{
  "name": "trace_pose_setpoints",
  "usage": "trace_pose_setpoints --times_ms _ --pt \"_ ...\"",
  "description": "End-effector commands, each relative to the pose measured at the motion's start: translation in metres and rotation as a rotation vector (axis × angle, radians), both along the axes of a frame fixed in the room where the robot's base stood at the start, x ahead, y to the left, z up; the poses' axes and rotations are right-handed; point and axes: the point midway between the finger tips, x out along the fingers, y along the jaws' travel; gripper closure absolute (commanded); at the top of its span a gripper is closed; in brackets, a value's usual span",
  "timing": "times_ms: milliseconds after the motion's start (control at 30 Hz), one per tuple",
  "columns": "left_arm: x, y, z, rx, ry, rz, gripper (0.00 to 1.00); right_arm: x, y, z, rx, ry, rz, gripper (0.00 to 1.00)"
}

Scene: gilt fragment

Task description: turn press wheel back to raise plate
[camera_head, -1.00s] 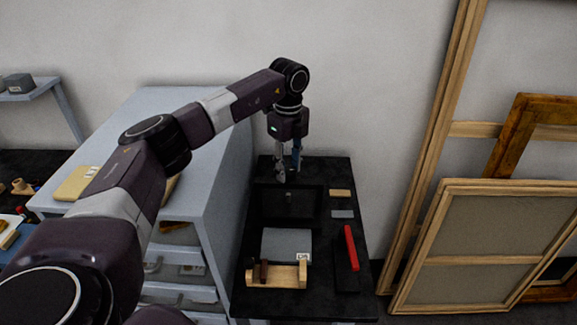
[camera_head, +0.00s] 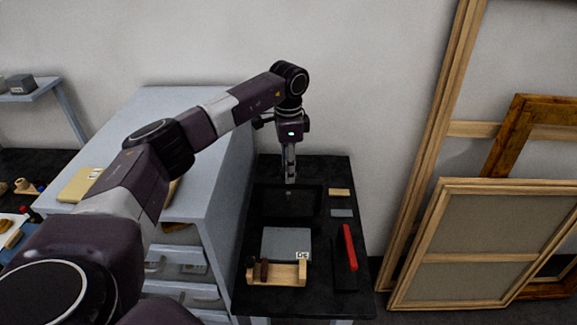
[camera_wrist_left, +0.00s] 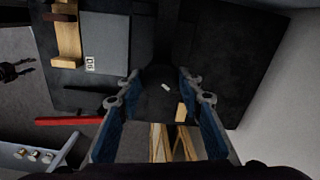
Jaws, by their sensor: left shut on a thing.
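The black press (camera_head: 262,208) stands at the back of the dark bench, a low dark block with a small pale mark. My left gripper (camera_head: 290,181) points straight down at the rear of the press, its fingers seen nearly edge-on. In the left wrist view its two blue-padded fingers (camera_wrist_left: 155,88) stand apart around a dark part of the press, which I take for the press wheel. The wheel's outline is lost against the black, and I cannot make out the plate. My right gripper is not in view.
A grey square pad (camera_head: 287,243) and a wooden rack (camera_head: 291,275) lie in front of the press. A red bar (camera_head: 350,247) and small blocks (camera_head: 339,192) lie on the right. A grey cabinet (camera_head: 215,190) stands left; wooden frames (camera_head: 455,245) lean right.

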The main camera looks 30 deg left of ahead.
Motion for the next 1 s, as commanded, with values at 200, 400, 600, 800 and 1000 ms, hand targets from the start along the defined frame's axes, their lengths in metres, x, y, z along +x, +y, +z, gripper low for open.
trace_pose_setpoints --times_ms 200,400,600,800,1000 --pt "0.0023 0.0021 0.0040 0.003 -0.009 0.108 0.90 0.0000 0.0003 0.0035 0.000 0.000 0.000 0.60" --pt "0.0023 0.0022 0.0038 0.003 -0.009 0.155 0.90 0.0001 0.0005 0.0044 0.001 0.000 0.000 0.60" --pt "0.0023 0.0022 0.0036 0.003 -0.009 0.168 0.90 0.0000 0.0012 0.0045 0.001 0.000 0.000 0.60" --pt "0.0022 0.0022 0.0036 0.002 -0.009 0.168 0.90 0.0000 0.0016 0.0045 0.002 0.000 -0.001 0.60" --pt "0.0018 0.0017 0.0031 0.002 -0.008 0.166 0.53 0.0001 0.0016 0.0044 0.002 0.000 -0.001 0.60"
